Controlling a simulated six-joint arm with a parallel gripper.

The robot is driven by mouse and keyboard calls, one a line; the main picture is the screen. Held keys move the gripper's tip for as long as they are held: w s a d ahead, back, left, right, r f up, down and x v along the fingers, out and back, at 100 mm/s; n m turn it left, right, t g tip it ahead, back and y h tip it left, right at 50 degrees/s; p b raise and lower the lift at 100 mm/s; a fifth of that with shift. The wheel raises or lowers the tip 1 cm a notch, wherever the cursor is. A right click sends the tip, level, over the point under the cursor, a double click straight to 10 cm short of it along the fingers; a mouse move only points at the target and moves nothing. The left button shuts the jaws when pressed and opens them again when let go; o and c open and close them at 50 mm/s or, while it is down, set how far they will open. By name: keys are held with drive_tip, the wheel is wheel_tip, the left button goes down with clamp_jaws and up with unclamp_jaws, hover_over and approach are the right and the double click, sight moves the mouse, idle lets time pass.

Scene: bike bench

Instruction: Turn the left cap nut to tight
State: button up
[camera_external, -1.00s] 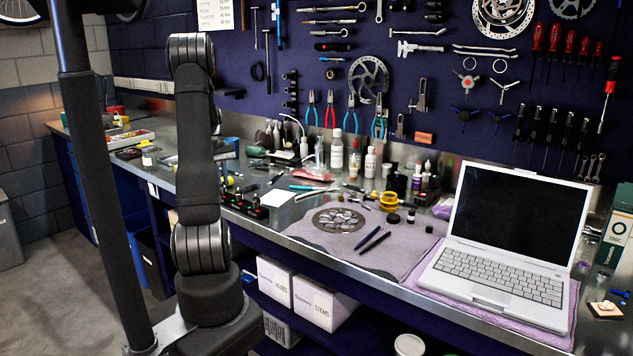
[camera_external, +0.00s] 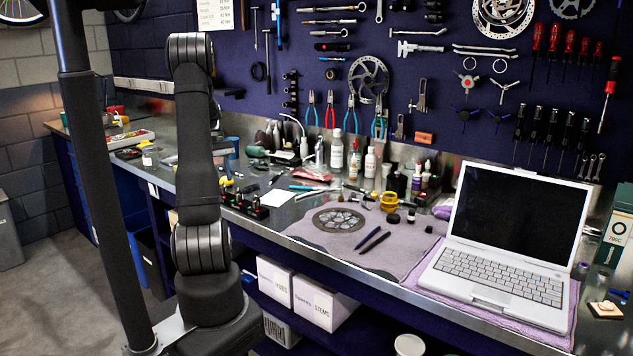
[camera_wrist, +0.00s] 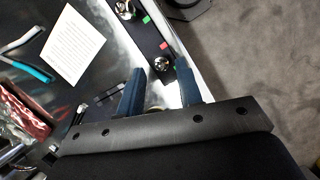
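A dark bar (camera_external: 245,205) with shiny cap nuts and small red and green marks lies along the bench's front edge, right of my arm in the external view. In the wrist view the bar (camera_wrist: 150,38) runs from the top toward the fingers. One shiny cap nut (camera_wrist: 162,63) appears between the tips of my gripper (camera_wrist: 160,68); contact cannot be told. Another cap nut (camera_wrist: 125,9) is at the top. Which nut is the left one is unclear here. My gripper's two blue fingers are apart. My arm mostly hides the gripper in the external view.
A white paper sheet (camera_wrist: 73,45) and teal-handled pliers (camera_wrist: 28,62) lie left of the bar in the wrist view. A laptop (camera_external: 510,240) and a purple mat (camera_external: 330,236) are on the right of the bench. Grey floor (camera_wrist: 255,60) lies beyond the bench edge.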

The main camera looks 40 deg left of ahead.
drive_tip(key=v, duration=1.6)
drive_tip(key=x, duration=1.7)
drive_tip(key=shift+f, duration=0.25)
